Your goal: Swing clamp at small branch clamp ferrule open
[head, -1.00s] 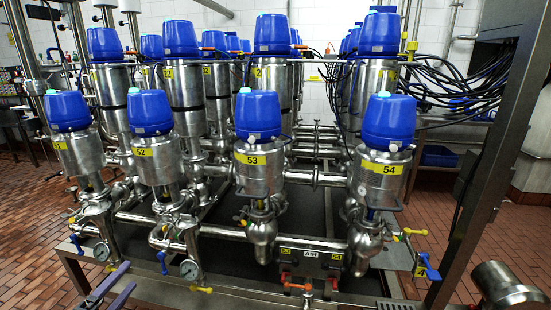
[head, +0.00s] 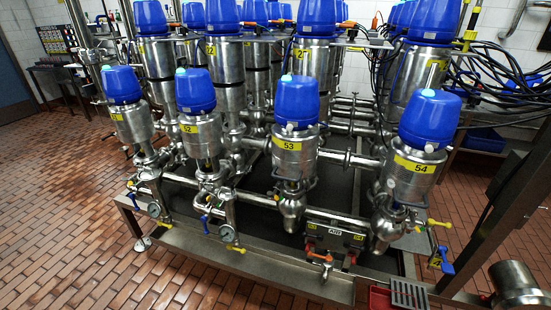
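The valve matrix has several steel valve bodies with blue domed tops, labelled 52 (head: 203,138), 53 (head: 296,150) and 54 (head: 413,170) in the front row. Small branches hang below them. One carries a pressure gauge (head: 227,233) with a blue handle (head: 206,224) to its left and a yellow handle (head: 236,249) below it. Another gauge (head: 154,210) sits further left. The swing clamp and its small branch ferrule are too small to pick out, so I cannot tell if the clamp is open or shut. Neither gripper is in view.
A steel drip tray edge (head: 250,270) runs along the front. A red bin (head: 380,297) and dark grate (head: 409,293) are at the lower right. The tiled floor (head: 60,230) at left is clear.

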